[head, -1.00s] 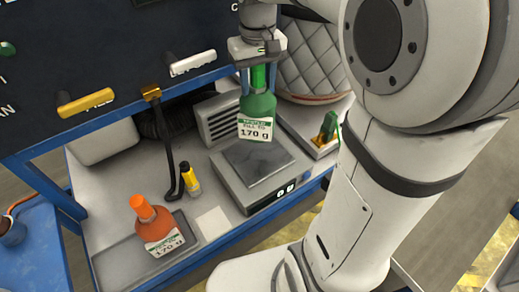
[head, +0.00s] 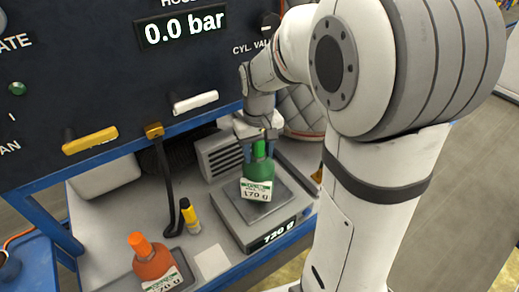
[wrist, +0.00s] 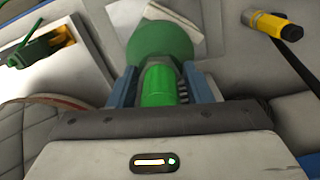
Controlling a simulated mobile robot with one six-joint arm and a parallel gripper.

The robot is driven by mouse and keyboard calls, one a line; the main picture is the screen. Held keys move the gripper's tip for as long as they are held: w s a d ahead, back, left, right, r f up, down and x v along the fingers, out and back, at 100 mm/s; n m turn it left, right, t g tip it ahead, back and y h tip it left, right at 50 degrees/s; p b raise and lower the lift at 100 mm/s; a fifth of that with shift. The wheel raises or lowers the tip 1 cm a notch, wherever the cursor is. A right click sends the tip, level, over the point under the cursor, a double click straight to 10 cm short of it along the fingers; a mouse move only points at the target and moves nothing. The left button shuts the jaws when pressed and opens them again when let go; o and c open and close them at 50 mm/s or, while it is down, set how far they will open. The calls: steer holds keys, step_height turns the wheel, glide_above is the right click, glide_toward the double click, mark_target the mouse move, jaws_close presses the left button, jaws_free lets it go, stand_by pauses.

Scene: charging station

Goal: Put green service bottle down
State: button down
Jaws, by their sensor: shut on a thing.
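The green service bottle (head: 259,172) stands upright, its base on the plate of the scale (head: 232,212). Its label reads 170 g, and the scale display reads about 720 g. My gripper (head: 258,144) is shut on the bottle's neck from above. In the wrist view, the blue fingers of my gripper (wrist: 166,88) lie on both sides of the bright green neck, with the green bottle body (wrist: 160,45) beyond. The bottle's base is hidden in the wrist view.
An orange bottle (head: 153,262) stands at the front left in a grey tray. The dark panel (head: 100,70) with yellow and white handles rises behind.

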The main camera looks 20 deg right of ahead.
steer(key=c, duration=0.7)
jaws_free()
steer(key=shift+f, duration=0.1)
step_height(320, 180, up, 11)
steer(key=shift+r, duration=0.4)
steer(key=shift+s+r, duration=0.15)
steer(key=shift+s, duration=0.1)
steer(key=s+f+t, duration=0.1)
steer(key=s+f, duration=0.1)
steer(key=s, duration=0.2)
steer(key=s+f+m+t, duration=0.1)
steer(key=s+f, duration=0.1)
steer(key=s, duration=0.3)
steer(key=s+f+t, duration=0.1)
steer(key=s+f, duration=0.1)
steer(key=s, duration=0.3)
steer(key=shift+s+d+f, duration=0.15)
steer(key=shift+d+f, duration=0.05)
steer(key=shift+f, duration=0.2)
